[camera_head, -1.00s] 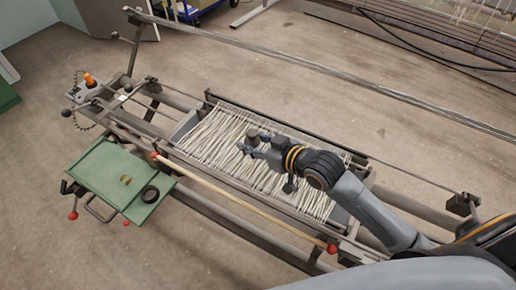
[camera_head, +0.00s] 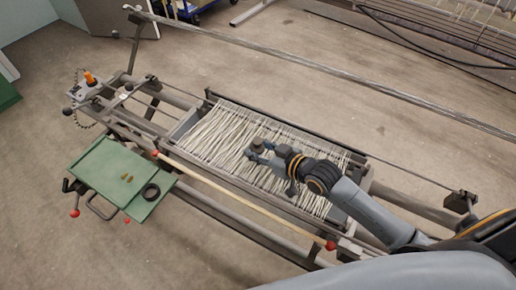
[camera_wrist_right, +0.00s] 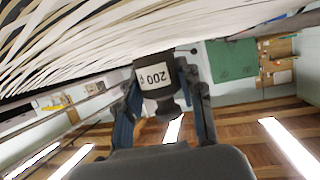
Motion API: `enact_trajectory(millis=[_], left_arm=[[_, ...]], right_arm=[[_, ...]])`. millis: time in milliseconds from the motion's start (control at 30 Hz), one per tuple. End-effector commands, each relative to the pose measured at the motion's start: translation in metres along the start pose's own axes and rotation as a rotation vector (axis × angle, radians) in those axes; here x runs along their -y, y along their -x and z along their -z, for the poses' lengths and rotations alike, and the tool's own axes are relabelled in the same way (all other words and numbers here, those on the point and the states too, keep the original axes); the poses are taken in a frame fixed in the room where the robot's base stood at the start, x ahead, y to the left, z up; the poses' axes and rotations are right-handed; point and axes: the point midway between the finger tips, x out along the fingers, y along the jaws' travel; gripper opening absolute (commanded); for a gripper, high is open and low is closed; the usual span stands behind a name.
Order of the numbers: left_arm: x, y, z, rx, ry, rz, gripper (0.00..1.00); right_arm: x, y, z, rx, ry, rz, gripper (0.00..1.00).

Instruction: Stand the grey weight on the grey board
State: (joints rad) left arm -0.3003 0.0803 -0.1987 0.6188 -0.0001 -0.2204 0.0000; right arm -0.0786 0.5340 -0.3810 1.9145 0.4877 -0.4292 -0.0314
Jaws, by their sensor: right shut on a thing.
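The grey weight (camera_head: 258,144) is a small dark grey cylinder with a knob. In the right wrist view the weight (camera_wrist_right: 154,72) carries a white label reading 200 g and appears upside down. My right gripper (camera_head: 262,151) is shut on it, one finger on each side in the wrist view (camera_wrist_right: 161,88). It holds the weight over the pale warp threads; the gap to the threads is hard to judge. A grey board (camera_head: 345,213) shows at the right end beneath the threads, and the threads cover most of it. My left gripper is not in view.
The loom frame's rails surround the threads. A wooden rod (camera_head: 235,197) with red ends runs along the near side. A green tray (camera_head: 108,168) at left holds a black ring (camera_head: 150,192) and small brass pieces. An orange-topped item (camera_head: 90,78) stands at the far left end.

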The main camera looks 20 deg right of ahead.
Motion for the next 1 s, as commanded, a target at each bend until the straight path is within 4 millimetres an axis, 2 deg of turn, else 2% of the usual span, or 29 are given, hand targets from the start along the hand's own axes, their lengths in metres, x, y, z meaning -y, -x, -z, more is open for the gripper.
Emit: enact_trajectory(millis=[267, 300, 400, 667, 833, 1000], left_arm=[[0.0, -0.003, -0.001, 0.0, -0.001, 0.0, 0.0], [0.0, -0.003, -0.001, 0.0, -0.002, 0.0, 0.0], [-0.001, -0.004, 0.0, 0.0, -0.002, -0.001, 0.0], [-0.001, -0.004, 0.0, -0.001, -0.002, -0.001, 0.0], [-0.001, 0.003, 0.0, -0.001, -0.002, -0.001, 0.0], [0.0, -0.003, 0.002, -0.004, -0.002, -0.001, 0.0]], right_arm=[[0.002, -0.003, -0.013, 0.014, -0.001, 0.003, 0.0], [0.003, -0.003, -0.015, 0.018, -0.001, 0.004, 0.43], [0.004, -0.003, -0.017, 0.021, -0.002, 0.005, 0.6], [0.004, -0.003, -0.018, 0.023, -0.002, 0.005, 0.6], [0.004, 0.002, -0.006, 0.022, -0.003, 0.006, 0.6], [0.003, 0.031, -0.006, 0.02, 0.0, 0.005, 0.6]])
